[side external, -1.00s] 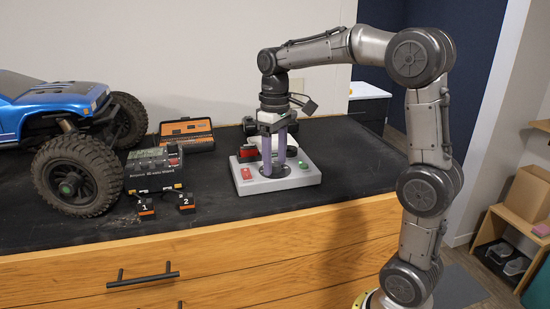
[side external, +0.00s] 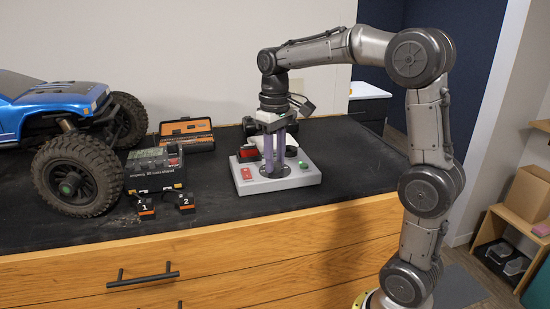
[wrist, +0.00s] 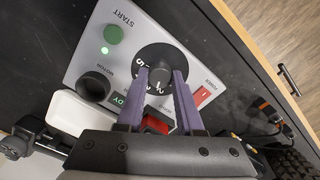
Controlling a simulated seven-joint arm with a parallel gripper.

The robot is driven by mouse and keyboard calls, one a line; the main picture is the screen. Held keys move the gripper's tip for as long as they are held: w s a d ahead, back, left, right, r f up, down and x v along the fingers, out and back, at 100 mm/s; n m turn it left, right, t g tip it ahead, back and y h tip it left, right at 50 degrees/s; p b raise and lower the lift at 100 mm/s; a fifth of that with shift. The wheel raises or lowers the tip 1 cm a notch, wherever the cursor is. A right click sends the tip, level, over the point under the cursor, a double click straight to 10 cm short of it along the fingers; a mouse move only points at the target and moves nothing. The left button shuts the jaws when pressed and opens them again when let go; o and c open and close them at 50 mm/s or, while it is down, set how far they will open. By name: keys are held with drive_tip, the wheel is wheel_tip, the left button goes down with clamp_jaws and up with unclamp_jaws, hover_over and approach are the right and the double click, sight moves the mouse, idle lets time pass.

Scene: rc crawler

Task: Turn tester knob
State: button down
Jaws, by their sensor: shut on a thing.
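The tester (side external: 300,179) is a light grey box on the black bench top, also seen in the wrist view (wrist: 192,45). Its black tester knob (wrist: 161,74) sits in a round black dial (wrist: 155,54) with white numbers. My gripper (wrist: 162,76) points down over the tester, its two purple fingers shut on the knob from both sides. In the side external view my gripper (side external: 274,172) hides the knob. A green START button (wrist: 113,34), a black round part (wrist: 94,85) and a red power switch (wrist: 204,96) surround the dial.
Left of the tester are two black blocks marked 1 (side external: 145,209) and 2 (side external: 187,204), a labelled black box (side external: 154,170) and an open orange-and-black case (side external: 187,134). A blue crawler (side external: 45,105) with big tyres stands far left. The bench right of the tester is clear.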

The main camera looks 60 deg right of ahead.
sight(275, 163)
drive_tip(key=c, duration=0.5)
unclamp_jaws()
drive_tip(key=shift+c, duration=0.2)
drive_tip(key=shift+r, duration=0.1)
wheel_tip(275, 163, up, 14)
drive_tip(key=shift+f, duration=0.2)
